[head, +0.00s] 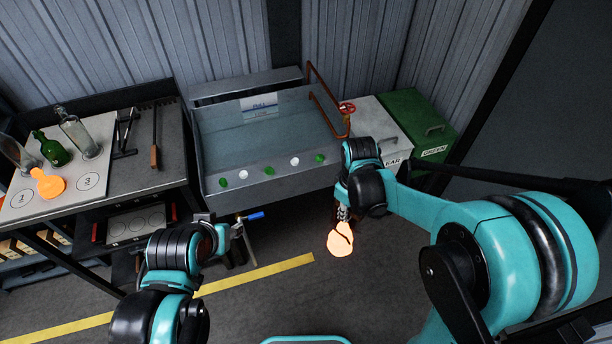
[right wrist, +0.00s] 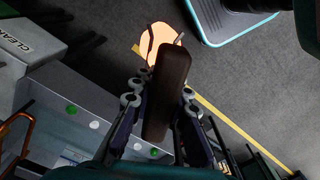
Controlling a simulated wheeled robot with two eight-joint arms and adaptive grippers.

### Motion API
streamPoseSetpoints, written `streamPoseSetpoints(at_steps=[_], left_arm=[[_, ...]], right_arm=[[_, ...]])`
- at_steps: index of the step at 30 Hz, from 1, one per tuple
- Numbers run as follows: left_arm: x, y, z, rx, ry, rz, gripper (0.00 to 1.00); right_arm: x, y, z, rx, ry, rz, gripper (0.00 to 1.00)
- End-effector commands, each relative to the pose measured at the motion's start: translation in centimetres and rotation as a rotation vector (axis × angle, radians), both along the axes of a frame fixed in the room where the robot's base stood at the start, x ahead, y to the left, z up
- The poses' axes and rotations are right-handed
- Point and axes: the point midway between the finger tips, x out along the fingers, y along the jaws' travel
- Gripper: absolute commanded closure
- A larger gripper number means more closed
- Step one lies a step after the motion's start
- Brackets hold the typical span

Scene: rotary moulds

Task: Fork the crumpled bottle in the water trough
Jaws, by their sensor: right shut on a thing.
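My right gripper (head: 343,211) is shut on a fork with a dark brown handle (right wrist: 168,85). A glowing orange bottle (head: 341,240) hangs at the fork's far end, with thin dark prongs across it; it also shows in the right wrist view (right wrist: 160,44). It is in the air over the floor, in front and right of the trough. The water trough (head: 275,192) stands at the back middle, with clear water in it. My left gripper (head: 236,226) is near the trough's lower left front; its jaws are too unclear to read.
A second glowing orange bottle (head: 49,187) lies on a numbered plate (head: 22,206) at left, near green and clear bottles. A copper pipe with a red valve wheel (head: 347,107) rises at the trough's right. White and green bins (head: 418,115) stand beyond it.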

Motion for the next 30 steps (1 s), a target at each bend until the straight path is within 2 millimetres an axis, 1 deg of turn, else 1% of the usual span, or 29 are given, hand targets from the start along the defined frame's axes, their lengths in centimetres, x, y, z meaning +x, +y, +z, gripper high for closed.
streamPoseSetpoints(at_steps=[1, 12, 15, 18, 21, 25, 30], left_arm=[[0.0, 0.0, 3.3, 0.000, 0.000, 0.000, 0.60], [0.0, 0.0, 15.4, 0.000, 0.000, 0.000, 0.60], [0.0, 0.0, 18.2, 0.000, 0.000, 0.000, 0.60], [0.0, 0.0, 20.3, 0.000, 0.000, 0.000, 0.60], [0.0, 0.0, 21.7, 0.000, 0.000, 0.000, 0.60], [0.0, 0.0, 22.5, 0.000, 0.000, 0.000, 0.60], [0.0, 0.0, 22.5, 0.000, 0.000, 0.000, 0.60]], right_arm=[[-0.4, 1.1, 3.0, 0.000, 0.000, 0.130, 1.00], [-4.0, 7.6, 12.6, -0.001, 0.001, 1.131, 1.00], [-5.1, 9.0, 14.8, -0.001, 0.001, 1.377, 1.00], [-6.0, 10.0, 16.6, 0.000, 0.001, 1.579, 1.00], [-6.6, 10.8, 17.6, 0.000, 0.001, 1.727, 1.00], [-7.1, 11.3, 18.2, 0.000, 0.001, 1.834, 1.00], [-6.9, 11.5, 18.1, 0.000, 0.001, 1.865, 1.00]])
